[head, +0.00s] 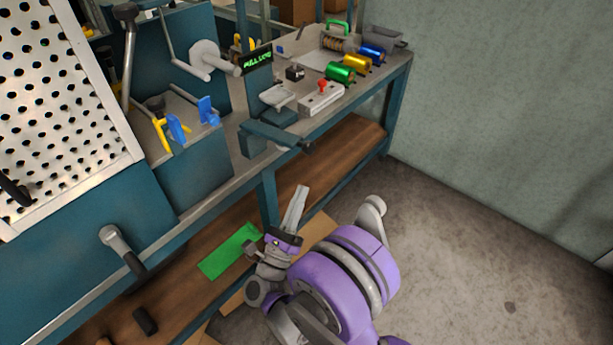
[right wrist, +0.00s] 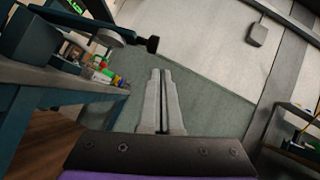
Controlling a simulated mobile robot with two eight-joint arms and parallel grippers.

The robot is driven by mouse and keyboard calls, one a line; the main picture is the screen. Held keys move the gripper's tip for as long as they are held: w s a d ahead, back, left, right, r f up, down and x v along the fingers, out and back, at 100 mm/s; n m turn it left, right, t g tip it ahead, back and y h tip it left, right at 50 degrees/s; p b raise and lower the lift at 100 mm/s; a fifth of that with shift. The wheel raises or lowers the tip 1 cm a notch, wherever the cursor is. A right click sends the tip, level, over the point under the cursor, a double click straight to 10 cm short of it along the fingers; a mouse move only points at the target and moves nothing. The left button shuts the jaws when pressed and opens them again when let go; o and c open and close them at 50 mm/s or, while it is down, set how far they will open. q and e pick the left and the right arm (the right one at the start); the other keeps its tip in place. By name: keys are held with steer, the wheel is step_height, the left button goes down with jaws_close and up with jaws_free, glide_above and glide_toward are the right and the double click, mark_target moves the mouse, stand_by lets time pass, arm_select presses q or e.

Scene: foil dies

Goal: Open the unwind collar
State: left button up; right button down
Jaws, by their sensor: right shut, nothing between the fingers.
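A pale grey hub on a short shaft (head: 207,59) sticks out at the back of the blue machine in the head view; it may carry the unwind collar, but I cannot tell whether a collar there is open or shut. My right gripper (head: 301,194) is shut and empty. It is in front of the bench, below the worktop's edge and well apart from the hub. In the right wrist view its two fingers (right wrist: 161,75) lie together and point past the bench end at the wall. My left gripper is not in view.
A lit display (head: 257,59) stands beside the hub. Green (head: 340,72), gold (head: 357,61) and blue (head: 371,53) rolls and a red-button box (head: 321,98) are on the worktop. A perforated panel (head: 60,110) fills the left. The floor (head: 490,240) at right is clear.

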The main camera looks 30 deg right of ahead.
steer(key=shift+v, duration=1.8)
steer(key=shift+s+r, duration=0.15)
